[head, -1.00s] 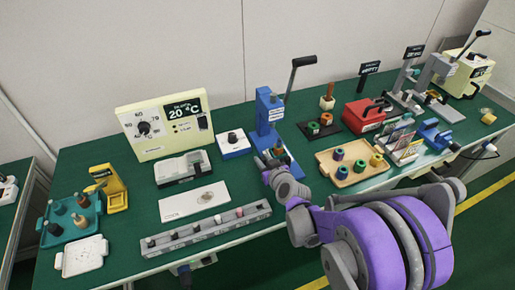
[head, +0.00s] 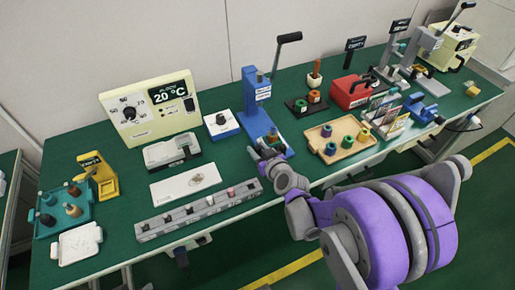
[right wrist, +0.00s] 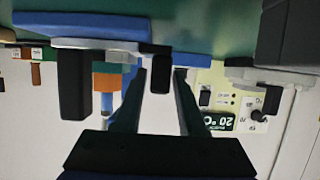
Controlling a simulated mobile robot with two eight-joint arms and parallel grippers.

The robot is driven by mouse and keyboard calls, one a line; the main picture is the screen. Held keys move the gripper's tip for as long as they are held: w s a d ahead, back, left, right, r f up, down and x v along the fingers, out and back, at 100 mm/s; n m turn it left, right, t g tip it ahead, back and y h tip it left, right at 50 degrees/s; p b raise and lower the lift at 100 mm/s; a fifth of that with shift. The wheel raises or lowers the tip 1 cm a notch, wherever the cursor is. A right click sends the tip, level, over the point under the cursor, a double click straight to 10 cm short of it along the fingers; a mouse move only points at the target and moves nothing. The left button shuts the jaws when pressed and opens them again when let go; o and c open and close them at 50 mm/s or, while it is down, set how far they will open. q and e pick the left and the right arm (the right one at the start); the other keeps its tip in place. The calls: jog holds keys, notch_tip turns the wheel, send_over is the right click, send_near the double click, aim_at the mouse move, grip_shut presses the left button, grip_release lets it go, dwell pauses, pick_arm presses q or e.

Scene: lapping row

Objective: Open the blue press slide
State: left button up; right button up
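The blue press (head: 256,98), with a tall column and a long lever with a dark grip (head: 288,38), stands near the middle of the green table. My right gripper (head: 257,151) is low at the front of its base and partly hides it. In the right wrist view, which is upside down, the two fingers (right wrist: 160,76) are apart. A dark knob-like part (right wrist: 160,80) shows between or just beyond their tips, and no grip on it is visible. A blue plate-like part (right wrist: 100,28) is above it in the picture. The slide cannot be told apart clearly. My left gripper is out of view.
A blue-and-white box with a black knob (head: 221,121) stands left of the press. A tan tray (head: 345,150) with coloured rings lies to its right. A grey rack (head: 180,219) lies front left. The cream 20 °C box (head: 150,107) stands behind.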

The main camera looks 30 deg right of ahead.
jog(key=p+v, duration=0.2)
jog(key=v, duration=0.8)
jog(key=shift+s+r, duration=0.1)
jog(key=shift+s, duration=0.2)
jog(key=shift+a+r, duration=0.15)
jog(key=shift+a, duration=0.2)
jog(key=s+a+r+n+g+y+p, duration=0.1)
jog(key=s+a+r+g+y+p, duration=0.25)
jog(key=a, duration=0.35)
jog(key=s+a+r+g+h+p, duration=0.1)
jog(key=s+r+g+h+p, duration=0.1)
jog(key=s, duration=0.7)
jog(key=shift+s+a+r+g+h+p, duration=0.3)
jog(key=shift+r+g+p, duration=0.35)
jog(key=shift+g+p, duration=0.6)
jog(key=shift+w+d, duration=0.1)
